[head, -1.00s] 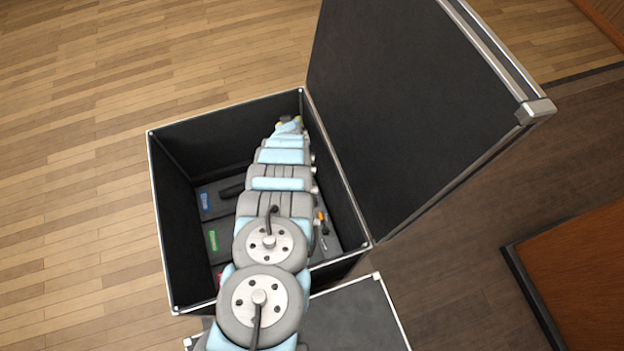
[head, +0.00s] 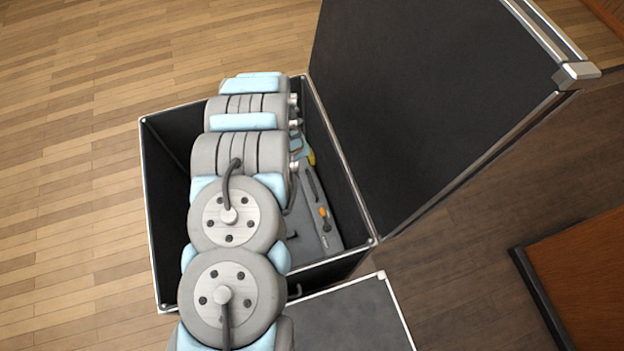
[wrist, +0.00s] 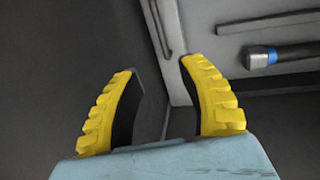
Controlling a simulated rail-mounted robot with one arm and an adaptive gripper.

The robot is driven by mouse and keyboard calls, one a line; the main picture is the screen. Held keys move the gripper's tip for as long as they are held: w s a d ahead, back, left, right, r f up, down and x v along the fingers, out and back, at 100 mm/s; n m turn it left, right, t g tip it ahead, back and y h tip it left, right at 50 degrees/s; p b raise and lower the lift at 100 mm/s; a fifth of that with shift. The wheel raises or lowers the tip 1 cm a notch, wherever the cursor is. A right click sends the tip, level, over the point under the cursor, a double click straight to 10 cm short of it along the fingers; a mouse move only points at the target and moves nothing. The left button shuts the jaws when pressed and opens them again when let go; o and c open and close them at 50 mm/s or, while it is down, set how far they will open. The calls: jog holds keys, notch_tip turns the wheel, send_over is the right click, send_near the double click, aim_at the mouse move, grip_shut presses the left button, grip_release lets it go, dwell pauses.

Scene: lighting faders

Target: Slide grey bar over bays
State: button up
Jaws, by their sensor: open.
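My gripper (wrist: 158,68) is open in the wrist view. Its two yellow fingers stand apart with nothing between them. In the head view only a bit of yellow on my gripper (head: 311,157) shows beside my arm, inside the black case. A grey panel (wrist: 205,15) lies beyond the fingertips at upper right. It has dark slots and a dark grip with a blue band (wrist: 262,58), to the right of the right finger. In the head view an orange-marked slider (head: 323,212) sits on a slotted strip. My arm hides the coloured bays; I cannot pick out the grey bar for certain.
The black case (head: 163,215) has high walls with metal edges around the panel. Its tall lid (head: 410,100) stands open on the right. A dark flat top (head: 350,315) lies in front. Wooden floor surrounds it. A dark wall fills the wrist view's left.

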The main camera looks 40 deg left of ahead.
aim_at(312, 183)
jog(key=w+f+b, duration=0.1)
jog(key=f+b, duration=0.2)
jog(key=f, duration=0.2)
jog(key=w+d+f+b, duration=0.1)
jog(key=f+b, duration=0.1)
jog(key=f, duration=0.4)
jog(key=f+b, duration=0.3)
jog(key=f, duration=0.2)
jog(key=shift+w+d+f+b, duration=0.25)
jog(key=shift+w+b, duration=0.05)
jog(key=shift+w, duration=0.1)
grip_shut()
